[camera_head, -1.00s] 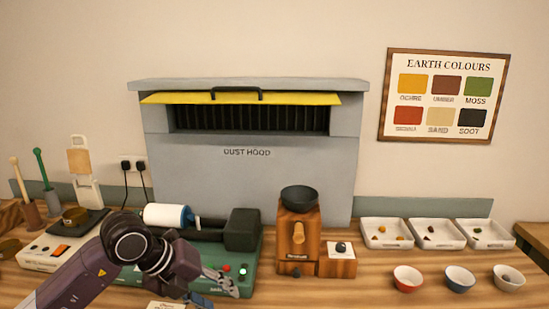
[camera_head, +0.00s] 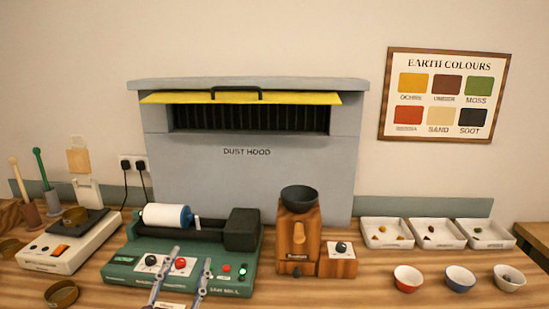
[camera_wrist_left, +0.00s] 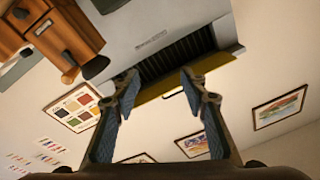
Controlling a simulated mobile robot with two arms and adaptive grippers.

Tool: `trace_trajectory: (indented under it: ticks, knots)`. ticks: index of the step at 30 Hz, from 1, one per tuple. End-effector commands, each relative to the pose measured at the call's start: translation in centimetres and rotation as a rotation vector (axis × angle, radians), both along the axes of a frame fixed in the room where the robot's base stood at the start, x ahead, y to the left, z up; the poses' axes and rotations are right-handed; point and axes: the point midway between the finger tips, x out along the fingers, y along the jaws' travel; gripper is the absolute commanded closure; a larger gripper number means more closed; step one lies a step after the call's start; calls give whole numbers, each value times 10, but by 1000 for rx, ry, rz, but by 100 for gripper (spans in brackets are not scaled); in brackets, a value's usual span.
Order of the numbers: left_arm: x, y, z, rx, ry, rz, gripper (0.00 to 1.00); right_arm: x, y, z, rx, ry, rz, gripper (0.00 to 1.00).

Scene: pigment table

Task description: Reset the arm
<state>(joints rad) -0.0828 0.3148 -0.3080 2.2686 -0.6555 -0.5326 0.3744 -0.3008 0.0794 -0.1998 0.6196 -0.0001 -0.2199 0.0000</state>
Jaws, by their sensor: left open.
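My left gripper (camera_head: 182,277) shows at the bottom of the head view, in front of the green ball mill (camera_head: 133,263). Its two fingers stand apart with nothing between them. In the left wrist view the open fingers (camera_wrist_left: 160,82) show against the dust hood and the wall, and they hold nothing. The rest of my left arm is out of the head view. My right gripper is not in view.
The wooden grinder (camera_head: 299,241) stands right of the mill. Three white trays (camera_head: 388,244) and several small bowls (camera_head: 408,279) are at the right. A scale (camera_head: 60,255) and a round brown dish (camera_head: 62,293) are at the left. The dust hood (camera_head: 260,180) stands behind.

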Motion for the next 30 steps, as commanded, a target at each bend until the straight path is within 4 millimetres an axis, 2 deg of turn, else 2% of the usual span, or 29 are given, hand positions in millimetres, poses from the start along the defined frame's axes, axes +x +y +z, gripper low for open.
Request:
trace_trajectory:
  ticks: [1,4,6,9,12,15,18,22,30]
  knots:
    - [-9,16,-37,-47,125,57,60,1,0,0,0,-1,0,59]
    - [-35,40,-105,-111,364,148,60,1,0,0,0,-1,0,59]
    - [-62,49,-151,-145,535,191,60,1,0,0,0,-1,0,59]
    - [-108,53,-206,-178,764,229,60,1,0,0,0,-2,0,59]
    - [-155,51,-247,-200,960,240,60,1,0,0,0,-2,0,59]
    - [-198,45,-274,-212,1121,236,60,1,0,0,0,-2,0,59]
    - [-239,38,-292,-223,1265,220,60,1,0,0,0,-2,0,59]
    - [-290,27,-308,-230,1433,190,60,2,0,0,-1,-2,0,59]
    - [-274,25,-386,-220,1459,194,60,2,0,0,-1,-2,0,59]
